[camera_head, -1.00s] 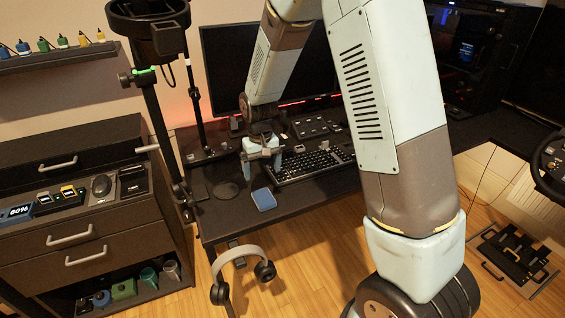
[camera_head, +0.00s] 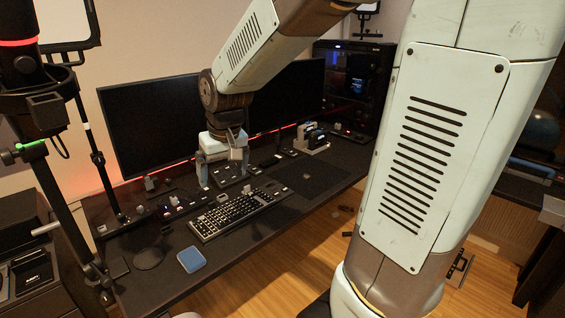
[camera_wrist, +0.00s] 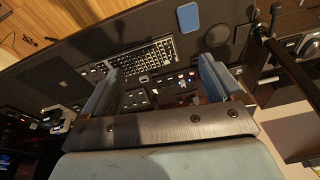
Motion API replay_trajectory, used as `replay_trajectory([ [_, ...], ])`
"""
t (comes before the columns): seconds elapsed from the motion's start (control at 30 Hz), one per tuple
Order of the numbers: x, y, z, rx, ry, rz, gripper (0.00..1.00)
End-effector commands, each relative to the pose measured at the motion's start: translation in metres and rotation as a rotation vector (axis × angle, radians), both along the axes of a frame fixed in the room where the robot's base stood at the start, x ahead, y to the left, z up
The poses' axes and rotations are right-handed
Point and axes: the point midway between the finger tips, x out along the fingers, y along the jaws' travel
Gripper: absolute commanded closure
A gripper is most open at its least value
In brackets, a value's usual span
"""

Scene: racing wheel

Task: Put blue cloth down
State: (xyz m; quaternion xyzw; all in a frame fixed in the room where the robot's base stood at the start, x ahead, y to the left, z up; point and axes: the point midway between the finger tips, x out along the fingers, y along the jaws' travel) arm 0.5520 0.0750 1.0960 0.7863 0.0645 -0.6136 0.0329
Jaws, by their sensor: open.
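The blue cloth (camera_head: 191,260), a small flat rounded rectangle, lies on the dark desk (camera_head: 240,245) near its front edge, left of the keyboard. It also shows at the top of the wrist view (camera_wrist: 188,18), well beyond the fingers. My gripper (camera_head: 222,172) is above the desk behind the keyboard, in front of the monitors, apart from the cloth. In the wrist view my gripper (camera_wrist: 160,72) has its two fingers wide apart with nothing held between them.
A black keyboard (camera_head: 238,210) lies between my gripper and the desk's front edge. Dark monitors (camera_head: 150,125) stand behind. A round dark pad (camera_head: 149,258) is left of the cloth. A stand with a small rack (camera_head: 312,138) is at right. A dark mat area (camera_head: 310,175) is clear.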

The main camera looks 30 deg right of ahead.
Motion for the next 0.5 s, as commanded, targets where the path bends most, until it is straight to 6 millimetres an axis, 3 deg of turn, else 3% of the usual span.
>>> replay_trajectory([
  [0.2, -0.045, -0.028, 0.038, 0.006, -0.078, -0.043, 0.07],
  [0.5, -0.112, -0.057, 0.069, 0.002, -0.176, -0.101, 0.07],
])
